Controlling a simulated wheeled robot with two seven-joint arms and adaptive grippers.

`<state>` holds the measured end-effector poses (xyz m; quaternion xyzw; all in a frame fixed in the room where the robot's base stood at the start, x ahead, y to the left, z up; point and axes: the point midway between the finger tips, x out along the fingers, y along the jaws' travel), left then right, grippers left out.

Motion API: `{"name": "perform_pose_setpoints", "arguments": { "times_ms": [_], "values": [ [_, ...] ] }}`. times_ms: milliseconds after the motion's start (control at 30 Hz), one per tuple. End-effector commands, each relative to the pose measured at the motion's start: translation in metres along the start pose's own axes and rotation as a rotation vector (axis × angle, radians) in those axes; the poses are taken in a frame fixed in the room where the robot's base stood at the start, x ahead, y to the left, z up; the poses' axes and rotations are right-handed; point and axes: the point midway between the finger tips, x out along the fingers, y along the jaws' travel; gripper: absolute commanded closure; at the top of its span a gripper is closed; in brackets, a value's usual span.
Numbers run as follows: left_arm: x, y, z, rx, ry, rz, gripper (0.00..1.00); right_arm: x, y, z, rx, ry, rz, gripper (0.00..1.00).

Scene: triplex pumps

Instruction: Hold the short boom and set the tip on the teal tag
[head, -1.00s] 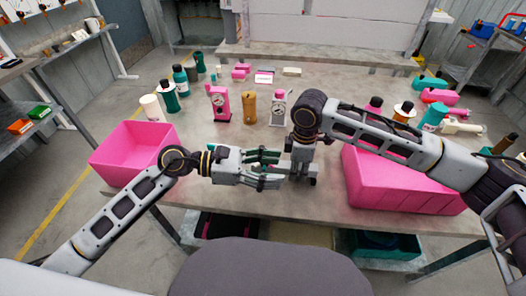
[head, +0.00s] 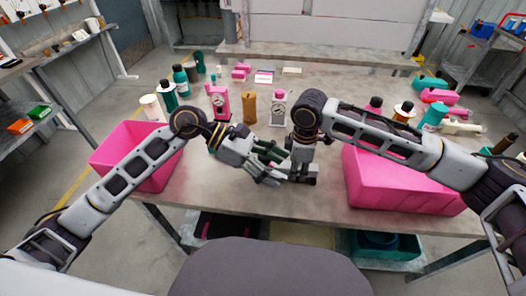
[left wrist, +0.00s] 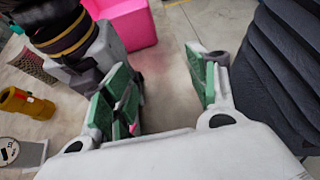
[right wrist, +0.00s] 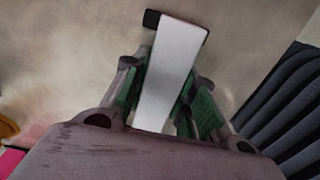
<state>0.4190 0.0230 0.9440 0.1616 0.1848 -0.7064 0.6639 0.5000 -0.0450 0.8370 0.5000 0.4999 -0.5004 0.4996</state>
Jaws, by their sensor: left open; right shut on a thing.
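My right gripper (head: 302,172) points down over the table's front middle. It is shut on a pale, long block-like part with a dark end (right wrist: 168,70), seen between the green pads in the right wrist view. I cannot tell for sure that this is the short boom. My left gripper (head: 275,163) is open and empty, just left of the right gripper, its fingers pointing right and down. In the left wrist view bare table shows between its pads (left wrist: 160,90). I cannot pick out a teal tag or the tip in any view.
A pink unit with a dial (head: 219,103), a yellow one (head: 249,108) and a grey one (head: 278,108) stand behind the grippers. Pink bins stand left (head: 120,150) and right (head: 400,195). Bottles (head: 180,80) stand at the back left, more at right.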

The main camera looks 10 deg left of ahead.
Motion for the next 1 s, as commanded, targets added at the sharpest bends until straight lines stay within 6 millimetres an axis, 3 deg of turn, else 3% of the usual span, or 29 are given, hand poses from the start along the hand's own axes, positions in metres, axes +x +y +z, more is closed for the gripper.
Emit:
{"name": "perform_pose_setpoints", "arguments": {
  "times_ms": [567,1000],
  "values": [
    [-0.023,0.019,0.0,-0.016,0.25,-0.009,0.42,-0.001,0.0,0.0,0.0,0.001,0.001,1.0],
    [-0.054,0.04,0.005,-0.049,0.435,0.044,0.42,-0.001,0.0,0.0,0.0,0.001,0.001,1.0]
  ]
}}
